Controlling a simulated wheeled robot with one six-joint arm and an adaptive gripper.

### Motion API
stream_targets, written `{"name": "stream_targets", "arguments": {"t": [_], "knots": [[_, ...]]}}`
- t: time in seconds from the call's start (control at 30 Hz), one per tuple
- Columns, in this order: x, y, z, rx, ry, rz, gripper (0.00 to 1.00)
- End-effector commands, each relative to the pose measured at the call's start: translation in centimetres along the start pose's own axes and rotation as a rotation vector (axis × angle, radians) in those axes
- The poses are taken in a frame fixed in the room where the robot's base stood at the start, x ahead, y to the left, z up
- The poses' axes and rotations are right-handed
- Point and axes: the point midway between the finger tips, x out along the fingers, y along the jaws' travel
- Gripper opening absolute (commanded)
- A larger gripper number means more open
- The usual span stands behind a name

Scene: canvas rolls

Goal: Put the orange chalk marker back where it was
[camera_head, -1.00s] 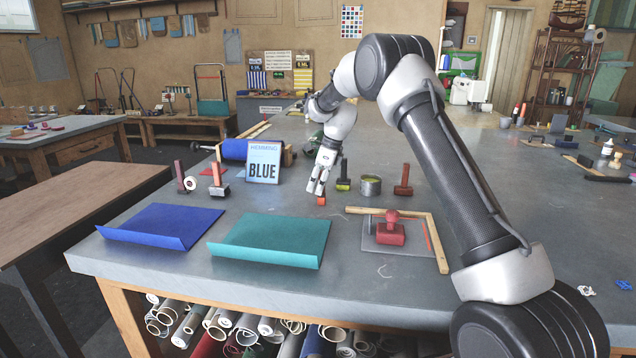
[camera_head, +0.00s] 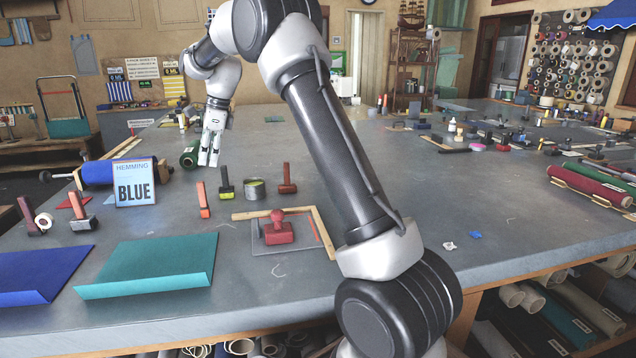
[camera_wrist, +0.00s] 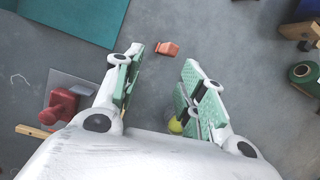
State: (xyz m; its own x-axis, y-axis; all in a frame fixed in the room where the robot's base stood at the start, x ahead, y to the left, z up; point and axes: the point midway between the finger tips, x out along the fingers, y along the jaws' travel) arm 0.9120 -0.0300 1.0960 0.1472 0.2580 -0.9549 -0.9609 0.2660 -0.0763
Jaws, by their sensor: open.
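The orange chalk marker (camera_head: 203,199) stands upright on the grey table, left of a dark-and-green hand tool and in front of my gripper (camera_head: 209,163). In the head view my gripper hangs above the table, behind the marker and apart from it. In the wrist view my gripper (camera_wrist: 160,62) is open with its green-lined fingers spread. The orange marker (camera_wrist: 167,48) shows there past the fingertips, with nothing touching it. Nothing is held between the fingers.
A tin (camera_head: 254,189), a red-handled tool (camera_head: 287,179) and a red stamp (camera_head: 278,229) inside a wooden square (camera_head: 325,233) are right of the marker. A teal sheet (camera_head: 150,262) lies front left. A blue sign (camera_head: 134,184) and green roll (camera_head: 190,155) stand behind.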

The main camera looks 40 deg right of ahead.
Motion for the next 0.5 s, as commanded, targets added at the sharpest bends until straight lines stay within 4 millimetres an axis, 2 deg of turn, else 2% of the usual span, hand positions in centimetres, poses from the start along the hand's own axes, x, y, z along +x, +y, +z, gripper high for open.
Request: {"name": "stream_targets", "arguments": {"t": [0.03,0.17,0.2,0.33,0.5], "knots": [[-2.4,1.6,-0.6,-0.075,0.006,-0.018,0.41],[-8.1,7.2,-3.2,-0.364,0.046,-0.058,0.41],[-9.6,9.1,-4.1,-0.459,0.063,-0.068,0.41],[-13.3,16.0,-7.4,-0.769,0.122,-0.092,0.41],[-15.4,25.5,-12.2,-1.174,0.215,-0.098,0.41]]}}
